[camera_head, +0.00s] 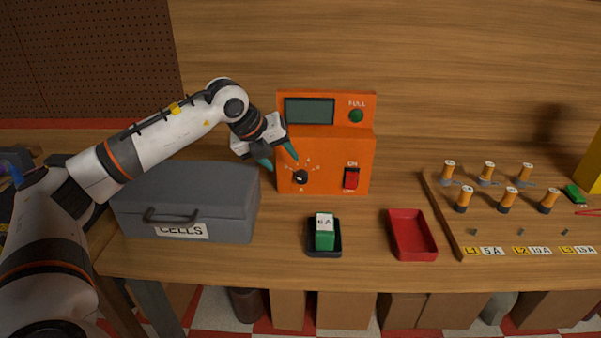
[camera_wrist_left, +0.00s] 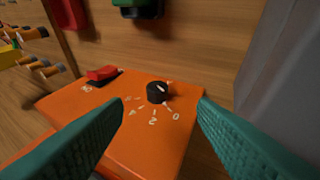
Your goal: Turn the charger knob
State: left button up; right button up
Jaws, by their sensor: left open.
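The orange charger (camera_head: 325,155) stands on the bench against the wood wall. Its black charger knob (camera_head: 300,177) is low on the left of the front face, with white marks around it. My left gripper (camera_head: 278,162) is open just above and left of the knob, with teal fingers. In the left wrist view the knob (camera_wrist_left: 157,92) lies ahead, between and beyond the two open fingers (camera_wrist_left: 165,140), apart from both. A white pointer line shows on the knob's top. My right gripper is not in view.
A grey CELLS box (camera_head: 185,200) stands close left of the charger. A green cell in a black tray (camera_head: 325,251) and an empty red tray (camera_head: 412,235) sit in front. The charger has a red switch (camera_head: 351,178). A terminal board (camera_head: 500,232) is at right.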

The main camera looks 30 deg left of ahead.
aim_at(301, 179)
pick_arm(q)
jog(key=p+x, duration=0.1)
jog(key=x, duration=0.8)
jog(key=shift+w+d+r, duration=0.1)
jog(key=shift+w+d+f, duration=0.1)
jog(key=shift+w+f, duration=0.1)
jog(key=shift+f, duration=0.05)
jog(key=shift+c, duration=0.9)
jog(key=c, duration=0.8)
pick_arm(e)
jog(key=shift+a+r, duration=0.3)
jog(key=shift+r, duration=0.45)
